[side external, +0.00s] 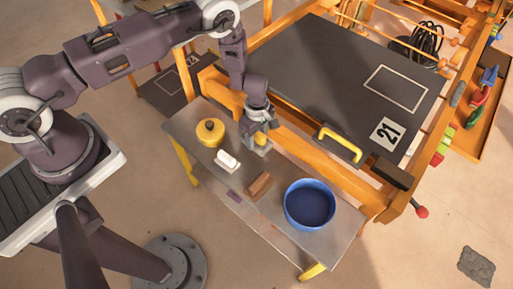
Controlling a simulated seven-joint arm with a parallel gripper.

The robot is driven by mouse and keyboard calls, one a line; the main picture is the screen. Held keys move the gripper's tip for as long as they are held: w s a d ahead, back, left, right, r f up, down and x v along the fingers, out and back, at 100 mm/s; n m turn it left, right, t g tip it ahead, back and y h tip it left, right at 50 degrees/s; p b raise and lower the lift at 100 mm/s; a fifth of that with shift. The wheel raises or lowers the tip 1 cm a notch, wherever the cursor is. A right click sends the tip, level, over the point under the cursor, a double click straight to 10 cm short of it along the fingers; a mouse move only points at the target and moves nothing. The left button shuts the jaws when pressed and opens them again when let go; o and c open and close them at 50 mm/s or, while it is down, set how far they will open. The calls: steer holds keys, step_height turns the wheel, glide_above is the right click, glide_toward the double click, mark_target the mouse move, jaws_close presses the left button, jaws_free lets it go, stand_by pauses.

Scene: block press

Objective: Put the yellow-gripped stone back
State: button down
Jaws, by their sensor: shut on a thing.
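My gripper (258,132) points down over the grey side shelf (330,232) and is shut on the yellow-gripped stone (263,150). The stone shows as a small pale grey block with yellow above it, between the fingers. Most of its grip is hidden by my gripper. The stone is at or just above the shelf, near its back edge; I cannot tell whether it touches.
On the shelf are a yellow round pot (210,132) with a dark knob, a white piece (227,160), a brown block (260,185) and a blue bowl (310,204). Behind is the orange-framed press bed (330,80) with a yellow handle (340,144).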

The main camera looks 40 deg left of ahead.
mark_target(257, 147)
step_height(257, 147, down, 6)
steer(key=shift+r, duration=0.15)
steer(key=c, duration=0.6)
jaws_free()
